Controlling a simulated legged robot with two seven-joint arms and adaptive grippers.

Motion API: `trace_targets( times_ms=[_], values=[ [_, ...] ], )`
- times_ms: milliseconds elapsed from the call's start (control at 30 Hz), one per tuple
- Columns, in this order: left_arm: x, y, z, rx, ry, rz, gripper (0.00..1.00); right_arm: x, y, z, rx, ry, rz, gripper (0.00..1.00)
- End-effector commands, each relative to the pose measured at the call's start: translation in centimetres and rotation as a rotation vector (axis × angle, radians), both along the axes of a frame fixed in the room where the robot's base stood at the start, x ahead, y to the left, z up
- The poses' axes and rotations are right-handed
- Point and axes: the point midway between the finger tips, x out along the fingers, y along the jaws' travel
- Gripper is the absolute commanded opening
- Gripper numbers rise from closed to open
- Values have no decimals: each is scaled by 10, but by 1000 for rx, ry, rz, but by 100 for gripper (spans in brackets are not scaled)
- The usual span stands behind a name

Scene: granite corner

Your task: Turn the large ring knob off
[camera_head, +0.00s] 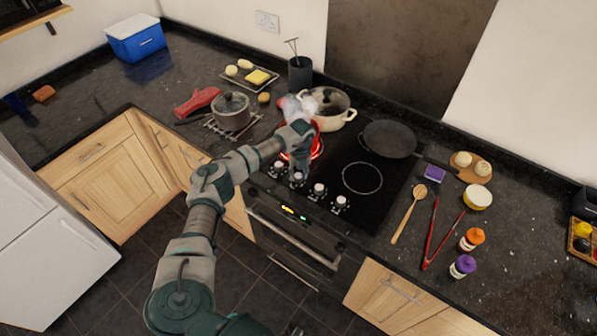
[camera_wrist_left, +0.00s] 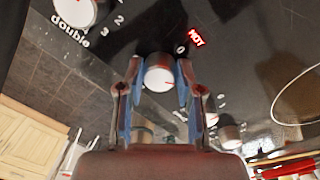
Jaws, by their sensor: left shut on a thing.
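A row of white knobs runs along the front of the black hob (camera_head: 350,150). My left gripper (camera_head: 299,168) reaches down at the second knob from the left (camera_head: 297,178). In the wrist view the left gripper's fingers (camera_wrist_left: 157,85) are shut on either side of this white knob (camera_wrist_left: 158,76). A "0" and a lit red HOT sign (camera_wrist_left: 195,38) show beside it. A neighbouring knob (camera_wrist_left: 75,10) carries the label "double". In the head view a ring glows red (camera_head: 317,147), partly hidden by my arm. My right gripper is out of view.
A steaming cream pot (camera_head: 330,108) stands on the hob behind my gripper. A black pan (camera_head: 389,139) is at its right. A grey pot (camera_head: 231,111) stands on a rack to the left. A wooden spoon (camera_head: 408,215) and red tongs (camera_head: 435,235) lie right of the hob.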

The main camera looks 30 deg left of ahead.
Motion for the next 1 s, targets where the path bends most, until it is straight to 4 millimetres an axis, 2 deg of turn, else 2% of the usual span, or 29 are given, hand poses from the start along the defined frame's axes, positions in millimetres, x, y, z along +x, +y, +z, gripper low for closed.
trace_targets(
  times_ms=[33, 600, 1000],
  values=[
    [3, 1, 6, 0, -12, 46, 1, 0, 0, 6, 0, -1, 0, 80],
    [2, 3, 7, -1, -13, 586, 1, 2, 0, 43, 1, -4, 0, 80],
    [2, 4, 6, -3, -13, 882, 1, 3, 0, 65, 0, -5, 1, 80]
  ],
)
